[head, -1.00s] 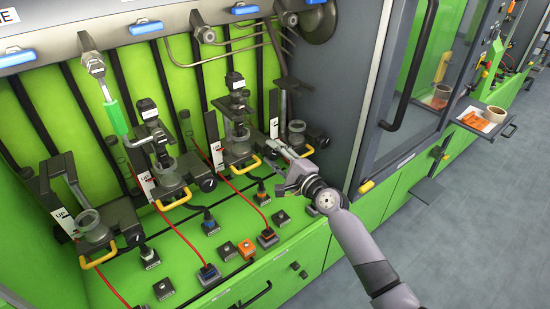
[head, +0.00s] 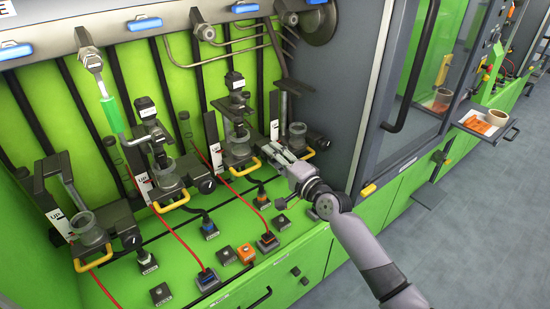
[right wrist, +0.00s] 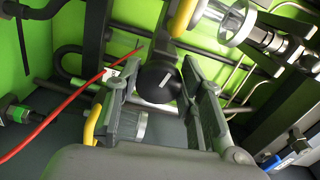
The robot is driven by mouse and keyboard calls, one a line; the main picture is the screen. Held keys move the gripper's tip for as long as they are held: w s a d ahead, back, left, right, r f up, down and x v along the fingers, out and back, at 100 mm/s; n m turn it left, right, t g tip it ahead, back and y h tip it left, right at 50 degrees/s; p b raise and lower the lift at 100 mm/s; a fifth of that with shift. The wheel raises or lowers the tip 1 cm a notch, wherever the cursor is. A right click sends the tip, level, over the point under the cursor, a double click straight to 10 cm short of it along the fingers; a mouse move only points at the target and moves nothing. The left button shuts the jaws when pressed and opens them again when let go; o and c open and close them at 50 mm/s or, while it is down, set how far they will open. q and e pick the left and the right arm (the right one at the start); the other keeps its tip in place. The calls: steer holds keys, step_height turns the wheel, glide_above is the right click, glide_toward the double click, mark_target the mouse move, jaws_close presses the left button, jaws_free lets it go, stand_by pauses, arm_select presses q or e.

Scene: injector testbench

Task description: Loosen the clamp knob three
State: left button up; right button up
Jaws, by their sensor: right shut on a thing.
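Several clamps with glass cups and yellow handles stand in a row on the green bench. The third clamp (head: 238,135) from the left is just left of my right gripper (head: 270,151). In the right wrist view, a round black knob with a white mark (right wrist: 158,82) sits between the fingers of my right gripper (right wrist: 156,72). The right gripper is shut on this knob. In the head view the fingers hide the knob. Other black clamp knobs show at the first clamp (head: 132,239) and the second clamp (head: 207,185). My left gripper is out of view.
A fourth cup (head: 297,136) stands behind the gripper by the grey side wall (head: 335,90). Connector blocks and an orange block (head: 246,253) sit on the bench in front. Red cables (head: 177,235) run across it.

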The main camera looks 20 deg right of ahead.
steer(key=o, duration=1.2)
steer(key=shift+c, duration=0.2)
steer(key=v, duration=1.2)
